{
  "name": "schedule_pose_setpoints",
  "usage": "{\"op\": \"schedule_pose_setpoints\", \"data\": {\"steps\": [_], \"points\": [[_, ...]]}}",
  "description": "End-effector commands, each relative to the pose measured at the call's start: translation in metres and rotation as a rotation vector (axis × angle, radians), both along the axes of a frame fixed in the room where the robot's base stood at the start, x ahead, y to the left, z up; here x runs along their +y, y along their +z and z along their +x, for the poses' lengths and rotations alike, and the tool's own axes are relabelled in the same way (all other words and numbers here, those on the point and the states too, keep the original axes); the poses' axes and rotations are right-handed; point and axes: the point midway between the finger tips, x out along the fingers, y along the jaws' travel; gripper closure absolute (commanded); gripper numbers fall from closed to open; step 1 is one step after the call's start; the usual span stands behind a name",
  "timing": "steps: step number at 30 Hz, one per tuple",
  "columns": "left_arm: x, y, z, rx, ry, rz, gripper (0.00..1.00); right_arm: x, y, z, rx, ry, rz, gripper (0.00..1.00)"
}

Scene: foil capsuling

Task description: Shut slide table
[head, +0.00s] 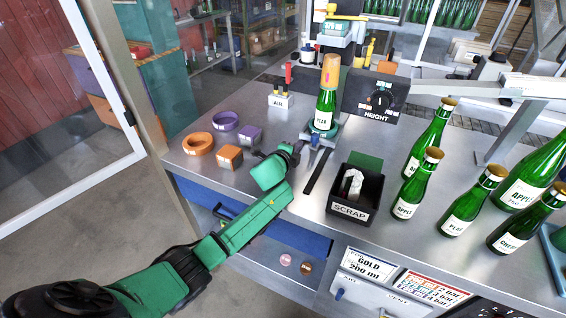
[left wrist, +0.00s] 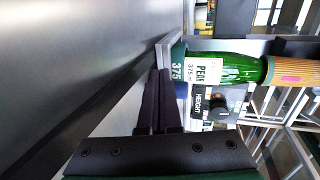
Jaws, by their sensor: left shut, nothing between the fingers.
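The slide table (head: 322,131) is a small green and grey carriage at the far end of a dark slot in the steel bench. A green bottle (head: 325,107) with an orange-gold capsule (head: 330,72) stands upright on it. In the left wrist view the carriage (left wrist: 178,68) bears a "375" mark and the bottle (left wrist: 235,67) reads "PEAR 375 ml". My left gripper (head: 303,146) is shut and empty at the carriage's near side. In the left wrist view its dark fingertips (left wrist: 160,75) lie together beside the carriage; I cannot tell whether they touch. My right gripper is out of view.
The black SCRAP bin (head: 357,191) stands right of the slot. Several green bottles (head: 411,190) stand farther right. The HEIGHT knob block (head: 378,97) stands behind.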

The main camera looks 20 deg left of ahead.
Motion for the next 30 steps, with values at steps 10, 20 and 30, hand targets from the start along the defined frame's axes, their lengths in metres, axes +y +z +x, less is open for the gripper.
{"op": "schedule_pose_setpoints", "data": {"steps": [10, 20, 30], "points": [[0.002, 0.009, -0.035, 0.001, -0.002, 0.002, 1.0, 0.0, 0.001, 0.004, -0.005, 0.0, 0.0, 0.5], [0.005, 0.025, -0.09, 0.002, -0.001, 0.001, 1.0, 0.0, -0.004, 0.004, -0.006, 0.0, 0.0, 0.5], [0.005, 0.028, -0.095, 0.002, 0.0, 0.0, 1.0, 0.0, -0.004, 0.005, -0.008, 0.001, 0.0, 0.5]]}}
